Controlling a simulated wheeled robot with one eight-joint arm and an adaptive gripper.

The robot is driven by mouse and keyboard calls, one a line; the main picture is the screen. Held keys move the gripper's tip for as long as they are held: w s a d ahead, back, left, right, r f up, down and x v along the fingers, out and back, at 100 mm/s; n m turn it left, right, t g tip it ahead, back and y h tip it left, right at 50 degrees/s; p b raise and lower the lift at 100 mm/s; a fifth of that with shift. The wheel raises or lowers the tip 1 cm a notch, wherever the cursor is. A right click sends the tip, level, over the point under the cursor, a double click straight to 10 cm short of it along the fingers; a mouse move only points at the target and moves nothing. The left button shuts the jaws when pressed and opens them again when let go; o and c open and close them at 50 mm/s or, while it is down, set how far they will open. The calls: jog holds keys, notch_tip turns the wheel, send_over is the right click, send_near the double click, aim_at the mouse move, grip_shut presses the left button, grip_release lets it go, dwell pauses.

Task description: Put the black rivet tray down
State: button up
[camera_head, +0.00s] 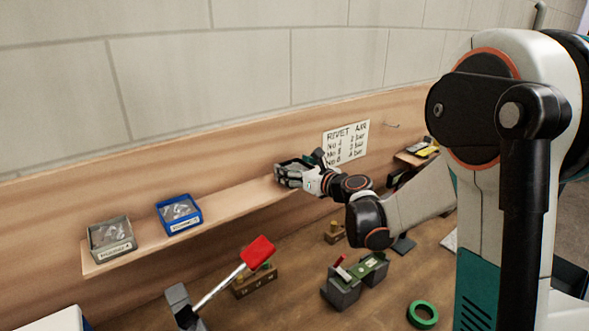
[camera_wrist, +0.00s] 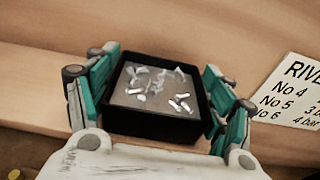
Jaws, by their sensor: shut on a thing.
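The black rivet tray (camera_wrist: 204,110) is a square, open box with several small silver rivets on its grey floor. My gripper (camera_wrist: 153,92) is shut on it, with one teal and dark finger at each side wall. In the head view my gripper (camera_head: 289,172) is at the right end of the wooden shelf (camera_head: 240,203), and the tray is mostly hidden behind the fingers. The tray looks about level. I cannot tell whether its underside touches the shelf.
A grey tray (camera_head: 111,250) and a blue tray (camera_head: 180,226) stand on the shelf's left part, with bare board right of the blue one. A lettered sign (camera_head: 345,143) hangs on the back panel.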

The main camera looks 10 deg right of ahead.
jog(key=shift+f, duration=0.2)
jog(key=o, duration=1.4)
jog(key=v, duration=1.2)
